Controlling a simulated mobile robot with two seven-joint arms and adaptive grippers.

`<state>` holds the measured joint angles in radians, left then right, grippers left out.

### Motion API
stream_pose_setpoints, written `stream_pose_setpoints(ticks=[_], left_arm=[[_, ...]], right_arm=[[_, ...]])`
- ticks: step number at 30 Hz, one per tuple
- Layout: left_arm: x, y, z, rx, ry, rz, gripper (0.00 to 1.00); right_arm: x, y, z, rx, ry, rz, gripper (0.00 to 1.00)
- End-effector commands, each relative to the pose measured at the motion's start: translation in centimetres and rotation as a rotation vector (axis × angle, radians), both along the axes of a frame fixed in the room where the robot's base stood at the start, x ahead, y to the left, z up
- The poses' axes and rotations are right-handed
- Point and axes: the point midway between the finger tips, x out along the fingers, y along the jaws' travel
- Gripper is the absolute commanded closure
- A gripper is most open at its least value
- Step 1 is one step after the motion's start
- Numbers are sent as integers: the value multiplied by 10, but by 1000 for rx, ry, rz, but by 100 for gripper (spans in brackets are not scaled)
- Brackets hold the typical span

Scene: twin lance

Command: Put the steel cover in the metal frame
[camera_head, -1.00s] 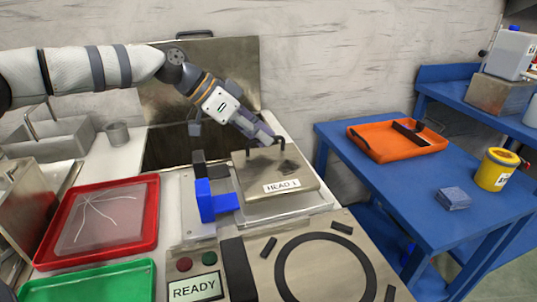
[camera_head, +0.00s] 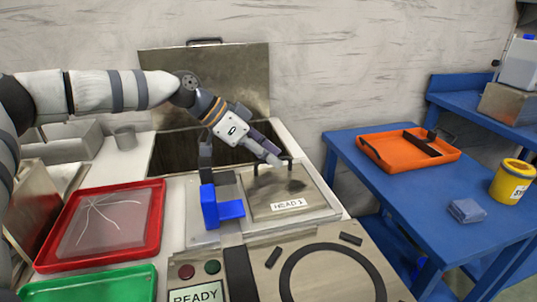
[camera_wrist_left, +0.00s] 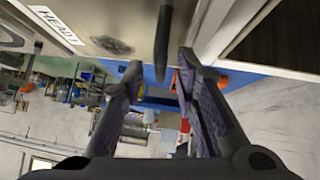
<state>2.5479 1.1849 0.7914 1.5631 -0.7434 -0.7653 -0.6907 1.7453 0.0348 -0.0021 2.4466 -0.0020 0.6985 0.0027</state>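The steel cover (camera_head: 284,188), labelled "HEAD 1" with a dark handle (camera_head: 270,166) on top, lies flat in the metal frame (camera_head: 310,212) on the bench. Its surface looks about level with the frame's rim. My left gripper (camera_head: 274,160) is at the handle, reaching down from the upper left. In the left wrist view its two fingers (camera_wrist_left: 158,72) are spread apart. There the handle (camera_wrist_left: 163,40) stands by the gap between the fingertips, with neither finger seen pressing on it. The cover's label (camera_wrist_left: 58,25) is at the upper left there. My right gripper is not in view.
A raised steel lid (camera_head: 225,75) stands behind an open dark well. Red tray (camera_head: 60,255) and green tray (camera_head: 90,288) lie left. A blue table (camera_head: 400,190) with an orange tray (camera_head: 372,155) is right.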

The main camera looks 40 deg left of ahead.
Motion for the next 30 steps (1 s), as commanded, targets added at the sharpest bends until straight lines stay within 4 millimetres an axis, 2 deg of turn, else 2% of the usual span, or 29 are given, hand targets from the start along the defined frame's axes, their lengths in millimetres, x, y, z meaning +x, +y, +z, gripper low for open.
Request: stream_pose_setpoints(ticks=[4,9,15,20,30], left_arm=[[-3,4,11,-1,-4,3,72],[-23,28,49,-2,-18,4,72],[-47,54,82,-2,-14,1,72],[-56,64,88,-2,-5,1,72],[-57,65,85,0,2,0,72]], right_arm=[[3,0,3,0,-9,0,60],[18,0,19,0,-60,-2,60],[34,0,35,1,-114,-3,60],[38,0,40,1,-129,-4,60],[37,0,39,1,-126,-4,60]])
